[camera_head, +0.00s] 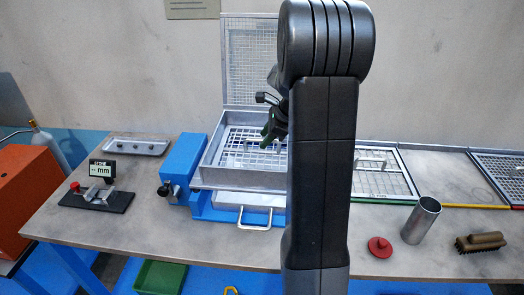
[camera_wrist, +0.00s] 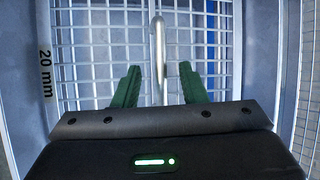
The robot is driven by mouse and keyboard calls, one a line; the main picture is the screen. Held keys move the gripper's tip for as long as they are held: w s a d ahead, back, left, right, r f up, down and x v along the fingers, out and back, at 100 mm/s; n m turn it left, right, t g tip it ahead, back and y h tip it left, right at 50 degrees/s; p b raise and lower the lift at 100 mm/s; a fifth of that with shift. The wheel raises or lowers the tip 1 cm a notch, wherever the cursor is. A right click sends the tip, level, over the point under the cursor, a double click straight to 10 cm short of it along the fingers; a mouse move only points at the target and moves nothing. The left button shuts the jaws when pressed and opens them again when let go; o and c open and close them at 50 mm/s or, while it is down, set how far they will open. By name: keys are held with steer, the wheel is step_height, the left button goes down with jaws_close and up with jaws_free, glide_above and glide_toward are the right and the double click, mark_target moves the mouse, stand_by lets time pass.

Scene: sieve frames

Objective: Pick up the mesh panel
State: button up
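A mesh panel (camera_wrist: 100,45) with a silver grid fills much of the wrist view, beside a frame edge marked "20 mm". In the head view a mesh panel (camera_head: 240,137) lies inside the grey metal box of the blue sieve machine (camera_head: 183,160). A metal bar handle (camera_wrist: 158,40) stands out from the panel. My gripper (camera_wrist: 160,68) has its two green fingers apart, one on each side of the handle, with gaps showing. In the head view my gripper (camera_head: 271,128) is over the box, and my arm hides the box's right side.
An upright mesh screen (camera_head: 252,55) stands behind the box. To the right lie a green-edged mesh panel (camera_head: 385,178) and another mesh panel (camera_head: 505,175). A metal cup (camera_head: 421,220), a red knob-like piece (camera_head: 380,247) and a brush (camera_head: 481,242) stand near the front right.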

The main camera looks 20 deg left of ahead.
steer(key=shift+x, duration=1.45)
jaws_close()
